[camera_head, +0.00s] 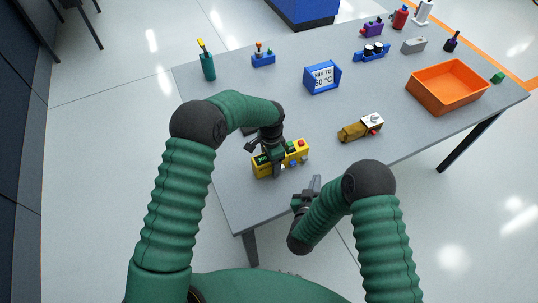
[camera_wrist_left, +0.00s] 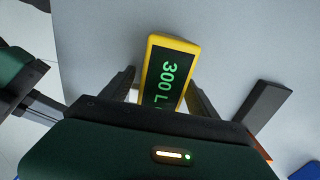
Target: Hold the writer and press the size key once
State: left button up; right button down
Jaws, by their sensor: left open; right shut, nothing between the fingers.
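The writer is a yellow box (camera_head: 262,172) lying near the left front edge of the grey table, with a dark display and coloured buttons, one of them red (camera_head: 301,143). In the left wrist view its display (camera_wrist_left: 172,70) shows green text starting "300 L"; the rest is hidden by my gripper. My left gripper (camera_head: 275,160) is open, with its fingers on either side of the writer; I cannot tell whether they touch it. I cannot tell which button is the size key. My right gripper (camera_head: 310,188) is shut and empty, near the table's front edge, apart from the writer.
A brown bottle-like item (camera_head: 353,132) lies right of the writer. An orange bin (camera_head: 447,102) is at the right. The table's left middle is clear.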

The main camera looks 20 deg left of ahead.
pick_arm(q)
jog(key=shift+r, duration=0.1)
